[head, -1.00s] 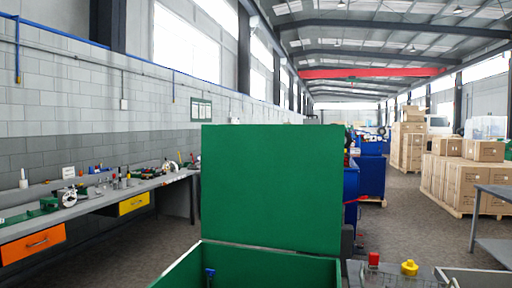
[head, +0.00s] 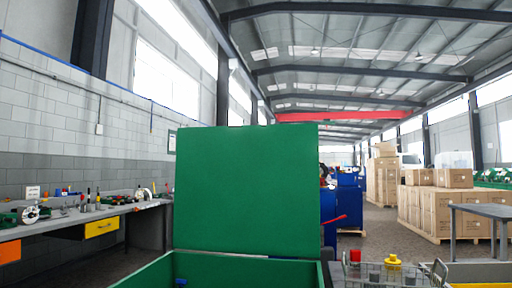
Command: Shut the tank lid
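The green tank lid (head: 247,190) stands upright and open at the back of the green tank (head: 150,272), directly in front of me. Only the upper rim and part of the inside of the tank show at the bottom of the head view. A small blue part (head: 181,282) shows inside the tank near its left side. Neither of my grippers is in view.
A wire basket (head: 385,274) with a red item (head: 355,256) and a yellow item (head: 393,262) is right of the tank. A workbench (head: 75,221) runs along the left wall. Blue machines (head: 349,203), stacked boxes (head: 440,208) and a grey table (head: 482,210) stand to the right.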

